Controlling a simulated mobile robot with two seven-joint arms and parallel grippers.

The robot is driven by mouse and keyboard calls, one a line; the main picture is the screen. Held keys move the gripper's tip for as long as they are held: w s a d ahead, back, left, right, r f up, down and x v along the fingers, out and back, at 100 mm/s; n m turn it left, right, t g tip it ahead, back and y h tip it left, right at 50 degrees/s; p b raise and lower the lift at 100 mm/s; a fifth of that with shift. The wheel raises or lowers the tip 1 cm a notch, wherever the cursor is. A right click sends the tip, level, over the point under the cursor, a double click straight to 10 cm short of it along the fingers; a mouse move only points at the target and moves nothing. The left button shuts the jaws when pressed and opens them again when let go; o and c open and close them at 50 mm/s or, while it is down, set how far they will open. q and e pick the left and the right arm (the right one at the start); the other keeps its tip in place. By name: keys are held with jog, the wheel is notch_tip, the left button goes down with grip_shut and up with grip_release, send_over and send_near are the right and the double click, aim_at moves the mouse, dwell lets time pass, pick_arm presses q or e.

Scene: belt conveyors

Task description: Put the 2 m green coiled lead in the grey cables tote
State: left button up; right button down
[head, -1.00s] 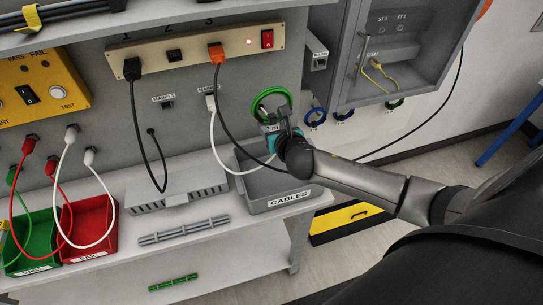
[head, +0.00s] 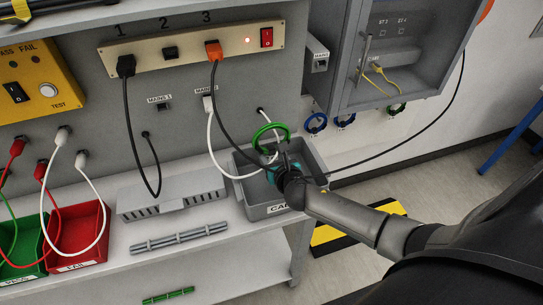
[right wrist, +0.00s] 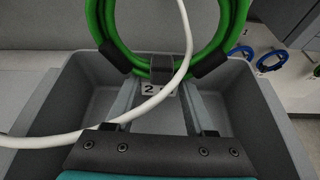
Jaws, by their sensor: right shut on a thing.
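The green coiled lead (head: 257,134) is a ring held upright over the grey cables tote (head: 243,196). My right gripper (head: 277,163) is shut on the lead's dark strap with the "2 m" tag, at the ring's lower side. In the right wrist view the lead (right wrist: 231,25) rises above the fingers (right wrist: 160,88), with the open tote (right wrist: 262,115) below and around them. The tote looks empty where I can see in. My arm partly hides its label. My left gripper is not in view.
A white cable (head: 211,140) hangs from the panel to the tote area and crosses in front of the lead in the right wrist view (right wrist: 184,35). Blue coils (head: 316,122) hang to the right. A grey cable tray (head: 172,195) stands left of the tote.

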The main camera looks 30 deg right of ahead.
jog(key=shift+f+b, duration=0.45)
jog(key=shift+f, duration=0.15)
jog(key=shift+c, duration=1.2)
grip_release()
jog(key=shift+r, duration=0.1)
jog(key=shift+r, duration=0.2)
jog(key=p+v, duration=0.3)
jog(key=v, duration=0.9)
jog(key=shift+r, duration=0.4)
